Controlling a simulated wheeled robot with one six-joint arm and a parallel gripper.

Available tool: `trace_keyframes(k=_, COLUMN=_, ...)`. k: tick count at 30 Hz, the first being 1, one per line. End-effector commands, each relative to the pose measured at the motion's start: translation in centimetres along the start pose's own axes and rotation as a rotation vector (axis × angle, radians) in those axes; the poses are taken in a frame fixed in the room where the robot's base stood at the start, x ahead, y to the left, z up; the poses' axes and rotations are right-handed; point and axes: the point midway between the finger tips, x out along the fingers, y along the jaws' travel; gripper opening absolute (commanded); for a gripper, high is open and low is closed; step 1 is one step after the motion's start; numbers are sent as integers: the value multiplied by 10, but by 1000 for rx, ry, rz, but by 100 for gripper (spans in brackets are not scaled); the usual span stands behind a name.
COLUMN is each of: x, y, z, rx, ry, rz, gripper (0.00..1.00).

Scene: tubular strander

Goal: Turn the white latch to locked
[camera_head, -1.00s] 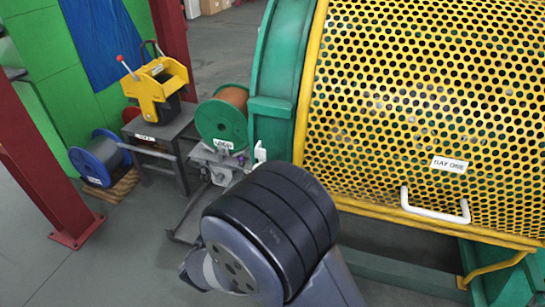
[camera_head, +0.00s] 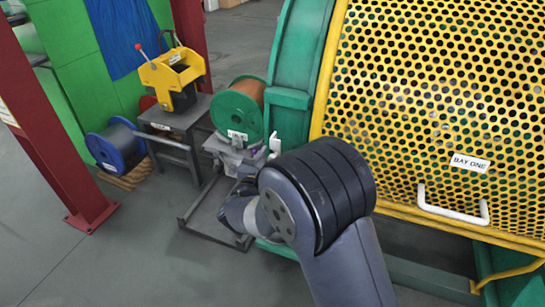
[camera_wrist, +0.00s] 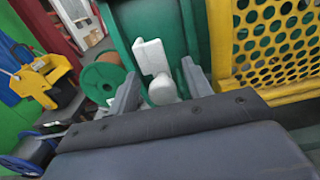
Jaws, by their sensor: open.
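The white latch (camera_head: 275,145) is on the green frame beside the yellow perforated guard (camera_head: 425,110). In the wrist view the latch (camera_wrist: 152,57) shows as an upright white plate with a rounded white piece (camera_wrist: 162,91) below it. My gripper (camera_wrist: 160,84) is open, with one grey finger on each side of the latch's lower part in the picture. I cannot tell whether the fingers touch it. The lowest part of the latch is hidden behind the gripper body.
A white handle (camera_head: 453,207) and a "BAY ONE" label (camera_head: 471,163) are on the guard. Left of the latch are a green spool (camera_head: 237,117), a yellow machine (camera_head: 172,75) on a grey table, a blue spool (camera_head: 117,148) and a red post (camera_head: 60,130). Floor is clear at lower left.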

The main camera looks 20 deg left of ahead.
Motion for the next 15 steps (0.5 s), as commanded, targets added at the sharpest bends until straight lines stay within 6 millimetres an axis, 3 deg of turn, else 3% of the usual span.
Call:
trace_keyframes(k=2, x=0, y=0, z=0, rx=0, ry=0, rz=0, gripper=46)
trace_keyframes(k=15, x=0, y=0, z=0, rx=0, ry=0, rz=0, gripper=10)
